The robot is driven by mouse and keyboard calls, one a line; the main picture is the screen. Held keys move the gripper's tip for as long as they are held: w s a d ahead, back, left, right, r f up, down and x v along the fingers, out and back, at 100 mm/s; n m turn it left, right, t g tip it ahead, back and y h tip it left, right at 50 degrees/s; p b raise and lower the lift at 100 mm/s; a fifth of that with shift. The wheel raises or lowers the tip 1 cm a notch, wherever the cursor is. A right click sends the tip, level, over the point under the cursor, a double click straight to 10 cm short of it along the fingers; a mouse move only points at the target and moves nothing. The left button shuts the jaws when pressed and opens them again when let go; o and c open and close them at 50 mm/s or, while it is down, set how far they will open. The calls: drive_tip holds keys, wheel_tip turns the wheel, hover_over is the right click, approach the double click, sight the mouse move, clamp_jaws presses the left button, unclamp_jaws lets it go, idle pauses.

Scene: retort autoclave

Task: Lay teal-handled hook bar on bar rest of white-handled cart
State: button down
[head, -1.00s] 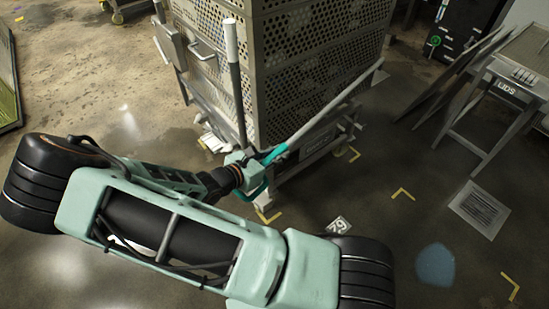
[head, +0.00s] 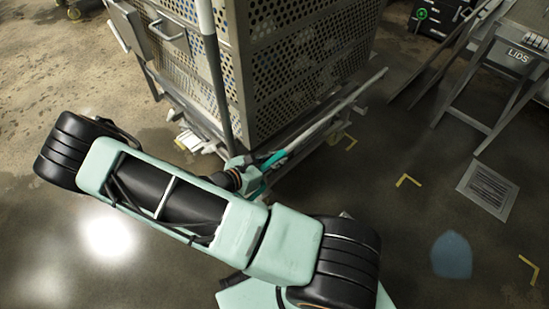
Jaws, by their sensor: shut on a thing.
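My gripper (head: 250,175) is shut on the teal handle (head: 273,159) of the hook bar, low beside the near corner of the cart. The bar's grey shaft (head: 308,133) slants up and to the right along the cart's right side. Its hook end cannot be told apart from the cart's rail. The cart carries a tall perforated metal cage (head: 300,70). An upright post with a pale upper part (head: 206,18) stands at its near corner. I cannot make out the bar rest, or whether the bar touches the cart.
A stand marked LIDS (head: 526,56) with leaning panels is at the upper right. A floor grate (head: 487,190), yellow corner marks and a blue patch (head: 451,256) lie on the open floor at right. A dark cabinet (head: 437,15) stands behind.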

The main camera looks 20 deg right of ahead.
wheel_tip(320, 180, down, 11)
drive_tip(key=b, duration=0.8)
idle(0.5)
idle(0.5)
drive_tip(key=c, duration=1.7)
unclamp_jaws()
drive_tip(key=shift+c, duration=0.2)
drive_tip(key=v, duration=1.2)
drive_tip(key=shift+f, duration=0.1)
